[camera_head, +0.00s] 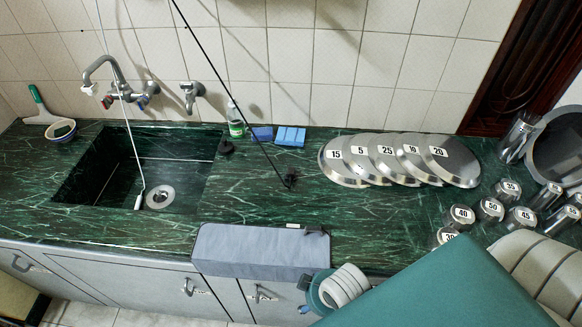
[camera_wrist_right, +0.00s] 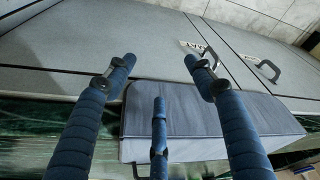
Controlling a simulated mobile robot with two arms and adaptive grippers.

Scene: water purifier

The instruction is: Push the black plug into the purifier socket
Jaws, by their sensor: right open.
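A thin black cord hangs in front of the tiled wall and ends at a small black piece, which looks like the black plug (camera_head: 290,180), at the counter in the head view. A grey-blue box (camera_head: 260,252), possibly the purifier, lies at the counter's front edge; I cannot make out a socket on it. It also shows in the wrist view (camera_wrist_right: 210,125). My right gripper (camera_head: 304,295) is open and empty, by the box's lower right corner; its blue fingers are spread in front of the box in the right wrist view (camera_wrist_right: 158,80). My left gripper is out of view.
Sink (camera_head: 150,170) with taps is at left. Numbered round lids (camera_head: 345,165) and numbered metal jars (camera_head: 522,218) fill the right of the green counter (camera_head: 255,205). A blue sponge (camera_head: 290,136) and bottle (camera_head: 235,122) stand by the wall. The middle counter is mostly clear.

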